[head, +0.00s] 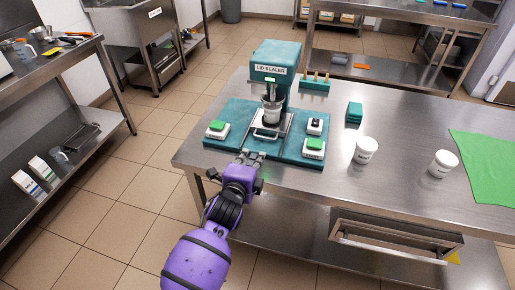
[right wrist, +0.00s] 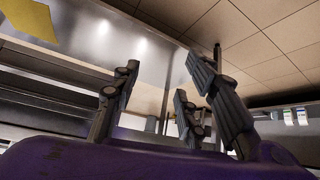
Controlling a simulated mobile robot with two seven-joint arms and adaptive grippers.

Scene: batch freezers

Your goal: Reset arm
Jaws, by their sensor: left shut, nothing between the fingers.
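My left gripper (head: 250,157) is purple and dark grey. It is shut and empty at the front edge of the teal lid sealer base (head: 223,150), just in front of the sealer's metal handle; I cannot tell whether it touches the base. The lid sealer (head: 276,62) stands upright with a cup (head: 271,108) under its press. My right gripper (right wrist: 163,60) shows only in the right wrist view. Its dark fingers are spread apart with nothing between them, below or beside a steel surface.
Two white lidded tubs (head: 366,150) (head: 443,163) stand right of the sealer on the steel table (head: 400,118). A green mat (head: 485,160) lies at the right. Green-topped pads (head: 217,127) flank the sealer. An open drawer (head: 390,243) juts from the table front. A steel side bench (head: 40,75) stands left.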

